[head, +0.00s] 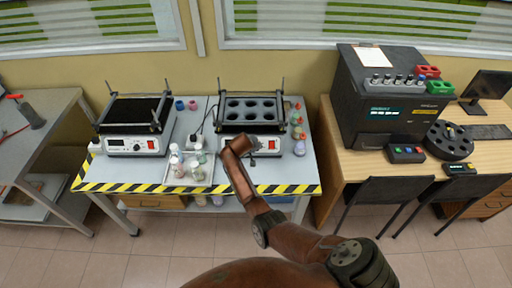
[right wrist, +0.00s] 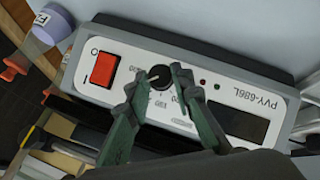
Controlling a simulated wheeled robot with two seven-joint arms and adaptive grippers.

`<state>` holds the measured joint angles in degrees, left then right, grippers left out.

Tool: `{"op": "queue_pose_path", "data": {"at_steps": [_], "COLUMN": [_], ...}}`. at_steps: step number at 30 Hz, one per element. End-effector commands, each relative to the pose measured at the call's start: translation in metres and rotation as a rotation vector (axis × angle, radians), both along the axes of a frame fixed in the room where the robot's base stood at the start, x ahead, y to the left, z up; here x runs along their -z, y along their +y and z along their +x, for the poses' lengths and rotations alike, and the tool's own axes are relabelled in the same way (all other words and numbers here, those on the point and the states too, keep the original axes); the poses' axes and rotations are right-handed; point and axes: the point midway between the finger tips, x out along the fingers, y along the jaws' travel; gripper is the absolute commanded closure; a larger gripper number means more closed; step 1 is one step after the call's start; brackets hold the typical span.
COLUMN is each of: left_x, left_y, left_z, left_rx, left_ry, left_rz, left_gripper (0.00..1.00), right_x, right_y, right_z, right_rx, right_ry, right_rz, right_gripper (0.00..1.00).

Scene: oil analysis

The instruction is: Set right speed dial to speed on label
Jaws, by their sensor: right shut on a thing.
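The right shaker (head: 227,128) stands at the back of the table, with a white front panel, red switch and holed black top. In the right wrist view its panel (right wrist: 235,83) appears upside down, with the print PVY-686L, a red switch (right wrist: 101,69) and a dark display (right wrist: 238,122). The black right speed dial (right wrist: 160,72) has a light pointer mark and small numbers around it, partly covered. My right gripper (right wrist: 158,80) has its two green fingertips closed on opposite sides of the dial. In the head view my right gripper (head: 241,147) hides the dial. My left gripper is out of view.
A second shaker (head: 133,146) stands at the left of the table. Between them is a tray (head: 201,183) with several bottles. A purple-capped bottle (head: 300,148) and several small coloured items (head: 295,121) stand right of the right shaker. A black analyser (head: 355,105) stands on the wooden desk.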

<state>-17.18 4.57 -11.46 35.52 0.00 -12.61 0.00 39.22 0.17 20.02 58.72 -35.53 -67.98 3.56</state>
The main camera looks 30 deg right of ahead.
Motion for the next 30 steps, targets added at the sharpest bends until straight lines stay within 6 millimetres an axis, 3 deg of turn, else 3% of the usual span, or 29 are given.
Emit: {"op": "queue_pose_path", "data": {"at_steps": [22, 23, 30], "left_x": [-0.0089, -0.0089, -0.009], "left_y": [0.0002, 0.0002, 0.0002], "left_z": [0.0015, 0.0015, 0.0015], "left_rx": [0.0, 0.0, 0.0], "left_ry": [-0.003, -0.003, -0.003], "left_rz": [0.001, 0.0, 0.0], "left_gripper": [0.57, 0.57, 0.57], "right_x": [0.0035, 0.0036, 0.0018], "right_y": [-0.0006, -0.0006, -0.0008], "right_z": [-0.0027, -0.0027, -0.0015], "right_rx": [0.041, 0.041, 0.041], "right_ry": [-0.033, -0.033, -0.036], "right_rz": [0.067, 0.067, 0.065], "right_gripper": [1.0, 0.77, 0.61]}}
